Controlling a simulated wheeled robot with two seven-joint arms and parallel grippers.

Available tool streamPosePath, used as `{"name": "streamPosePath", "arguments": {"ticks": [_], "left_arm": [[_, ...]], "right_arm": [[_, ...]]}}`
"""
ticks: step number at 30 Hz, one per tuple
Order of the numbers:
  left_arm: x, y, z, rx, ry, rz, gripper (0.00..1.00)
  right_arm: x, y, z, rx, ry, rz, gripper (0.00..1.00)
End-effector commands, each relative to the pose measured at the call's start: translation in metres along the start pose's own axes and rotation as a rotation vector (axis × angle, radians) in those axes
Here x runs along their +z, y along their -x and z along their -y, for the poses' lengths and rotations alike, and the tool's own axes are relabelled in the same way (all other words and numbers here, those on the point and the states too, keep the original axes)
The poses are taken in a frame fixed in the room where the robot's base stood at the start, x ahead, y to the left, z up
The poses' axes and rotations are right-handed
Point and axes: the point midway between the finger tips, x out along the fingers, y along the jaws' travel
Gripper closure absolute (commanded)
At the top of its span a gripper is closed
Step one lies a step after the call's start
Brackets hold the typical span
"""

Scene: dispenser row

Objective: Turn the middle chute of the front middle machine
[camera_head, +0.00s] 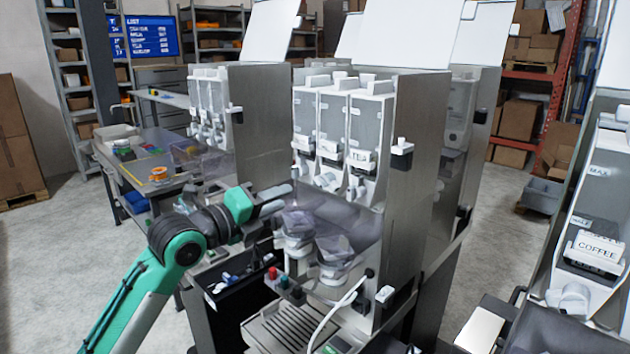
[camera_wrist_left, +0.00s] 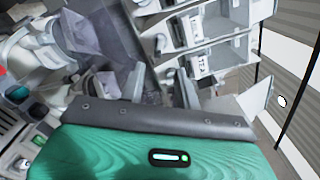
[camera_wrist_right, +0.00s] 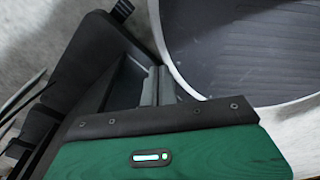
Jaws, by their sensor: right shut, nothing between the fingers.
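The front middle machine (camera_head: 415,150) has three clear-fronted canisters with white label plates. Its middle chute (camera_head: 327,181) is a white spout under the middle canister (camera_head: 331,120), between the left chute (camera_head: 300,172) and the right chute (camera_head: 356,191). My left gripper (camera_head: 284,198) is in front of the machine, left of and slightly below the chutes, apart from them. Its fingers look apart and empty; canisters and white spouts show beyond them in the left wrist view. My right gripper (camera_wrist_right: 158,85) is shut and empty, seen only in the right wrist view.
Mixing bowls (camera_head: 335,250) sit below the chutes, with coloured buttons (camera_head: 283,281) and a drip grate (camera_head: 285,325) lower down. Another machine (camera_head: 225,110) stands behind left. A coffee machine (camera_head: 590,255) stands at right. A white hose (camera_head: 330,315) curves in front.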

Motion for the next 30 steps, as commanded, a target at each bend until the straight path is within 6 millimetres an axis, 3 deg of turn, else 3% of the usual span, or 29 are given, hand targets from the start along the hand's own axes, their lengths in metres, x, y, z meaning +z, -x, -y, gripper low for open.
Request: {"name": "streamPosePath", "arguments": {"ticks": [12, 18, 30], "left_arm": [[0.002, -0.07, 0.003, 0.0, 0.006, 0.0, 0.67], [0.002, -0.096, 0.002, 0.001, 0.005, 0.0, 0.67], [0.0, -0.108, -0.001, 0.001, 0.002, 0.001, 0.67]], "right_arm": [[-0.004, 0.032, 0.001, -0.002, -0.001, -0.002, 1.0], [-0.005, 0.042, 0.003, -0.004, -0.003, -0.002, 1.0], [-0.006, 0.045, 0.003, -0.004, -0.002, -0.002, 1.0]]}}
